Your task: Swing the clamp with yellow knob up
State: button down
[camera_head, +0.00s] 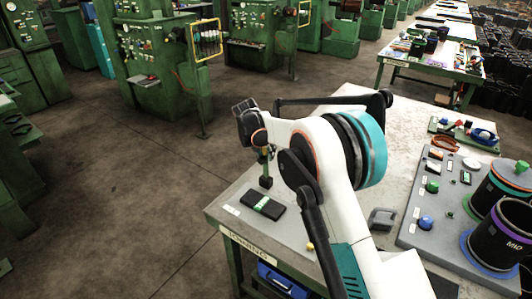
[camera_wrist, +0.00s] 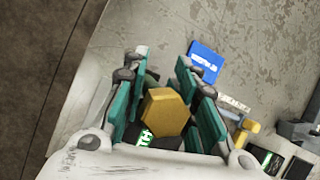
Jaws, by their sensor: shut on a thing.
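The yellow knob (camera_wrist: 166,112) is a faceted block in the wrist view. It sits between the teal finger pads of my gripper (camera_wrist: 163,88), which is shut on it. The clamp body under the knob is mostly hidden by the fingers and palm. In the head view my gripper (camera_head: 264,155) is over the left part of the workbench, above a small dark post (camera_head: 265,182). I cannot tell the knob there, nor the clamp's exact angle.
The workbench (camera_head: 235,208) holds a black box with a green label (camera_head: 262,206). A grey board with dark cylinders (camera_head: 500,235) stands at the right. A blue card (camera_wrist: 205,61) and another yellow part (camera_wrist: 240,138) are near the gripper. Open floor lies left.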

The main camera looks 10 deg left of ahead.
jog(key=shift+w+d+f, duration=0.1)
jog(key=shift+d, duration=0.3)
jog(key=c, duration=1.3)
grip_release()
jog(key=shift+w+d, duration=0.1)
jog(key=shift+d, duration=0.05)
jog(key=shift+s+a+r, duration=0.2)
jog(key=shift+a+r, duration=0.1)
jog(key=shift+a, duration=0.05)
jog(key=v, duration=1.1)
jog(key=shift+r, duration=0.15)
jog(key=shift+d, duration=0.1)
